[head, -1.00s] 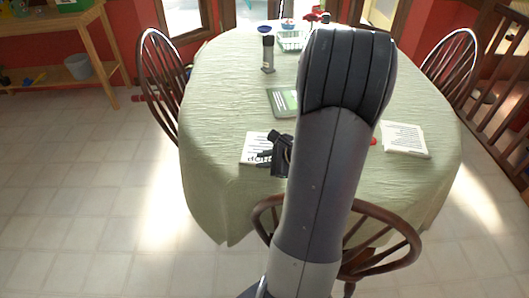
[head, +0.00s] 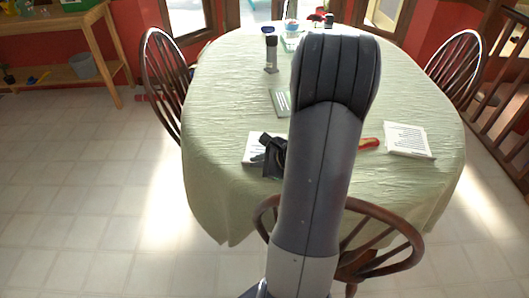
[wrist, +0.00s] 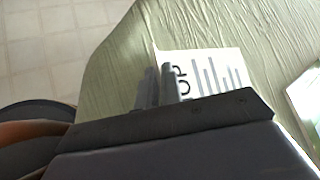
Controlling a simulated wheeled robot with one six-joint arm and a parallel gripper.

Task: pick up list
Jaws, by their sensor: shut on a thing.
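The list (wrist: 212,72), a white sheet with a bold heading and printed lines, is at the table's near edge in the wrist view. It also shows in the head view (head: 252,147), partly covered by my gripper. My gripper (wrist: 159,72) has its two fingers close together at the sheet's left edge, shut on the list. In the head view my gripper (head: 267,147) is left of my arm, over the sheet. I cannot tell whether the sheet is lifted off the cloth.
The table (head: 225,95) has a pale green cloth. Another printed white sheet (head: 407,140) lies at right, near a red and yellow item (head: 369,143). A green booklet (head: 281,102) and a dark-topped cylinder (head: 271,53) are farther back. A wooden chair (head: 395,225) stands at the near edge.

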